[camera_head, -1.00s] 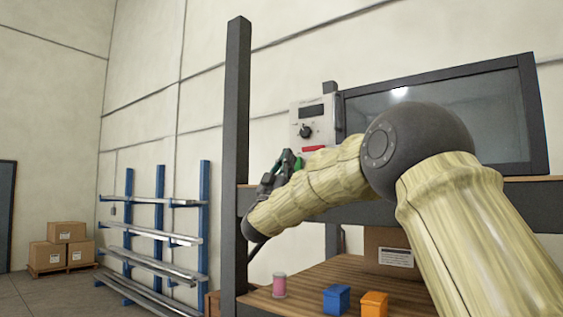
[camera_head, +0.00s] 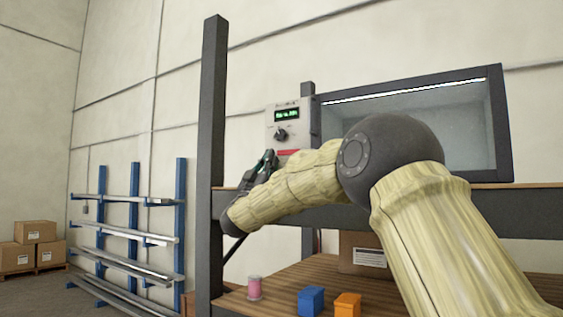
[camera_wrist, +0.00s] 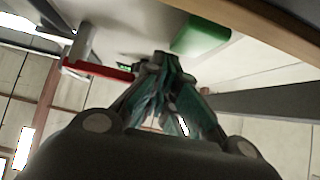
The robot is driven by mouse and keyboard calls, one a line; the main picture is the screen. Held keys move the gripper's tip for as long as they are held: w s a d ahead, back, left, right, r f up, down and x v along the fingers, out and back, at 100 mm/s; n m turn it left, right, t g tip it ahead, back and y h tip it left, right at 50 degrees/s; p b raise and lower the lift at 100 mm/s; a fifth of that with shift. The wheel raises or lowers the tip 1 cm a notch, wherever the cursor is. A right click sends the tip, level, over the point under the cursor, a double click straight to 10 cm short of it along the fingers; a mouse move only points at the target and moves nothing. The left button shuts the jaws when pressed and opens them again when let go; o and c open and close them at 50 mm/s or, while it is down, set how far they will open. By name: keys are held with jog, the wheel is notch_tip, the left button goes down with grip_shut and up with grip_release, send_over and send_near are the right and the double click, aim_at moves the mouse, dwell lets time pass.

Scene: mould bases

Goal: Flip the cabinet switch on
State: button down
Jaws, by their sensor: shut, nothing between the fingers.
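The cabinet (camera_head: 410,128) has a dark frame and a glass front, and a strip of light shines along its top inside. A pale control box (camera_head: 292,114) stands at its left, with a lit green display (camera_head: 287,114), a dark knob (camera_head: 281,134) and a red strip (camera_head: 288,153). My gripper (camera_head: 270,157) is at the box's lower edge, shut with nothing in it. In the wrist view my gripper's fingertips (camera_wrist: 168,60) are together close to the pale box, between a red bar (camera_wrist: 98,69) and a green block (camera_wrist: 202,34). Contact cannot be told.
A dark post (camera_head: 212,150) stands left of my forearm. The lower wooden shelf holds a pink spool (camera_head: 254,288), a blue box (camera_head: 311,300), an orange box (camera_head: 347,304) and a carton (camera_head: 362,254). A blue rack (camera_head: 134,220) and cartons (camera_head: 35,231) are further left.

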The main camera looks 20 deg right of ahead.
jog(key=s+a+f+b, duration=0.5)
jog(key=s+a, duration=0.2)
jog(key=a, duration=0.2)
jog(key=shift+s+f, duration=0.25)
jog(key=shift+s, duration=0.15)
jog(key=shift+s+a+r, duration=0.1)
dwell(0.4)
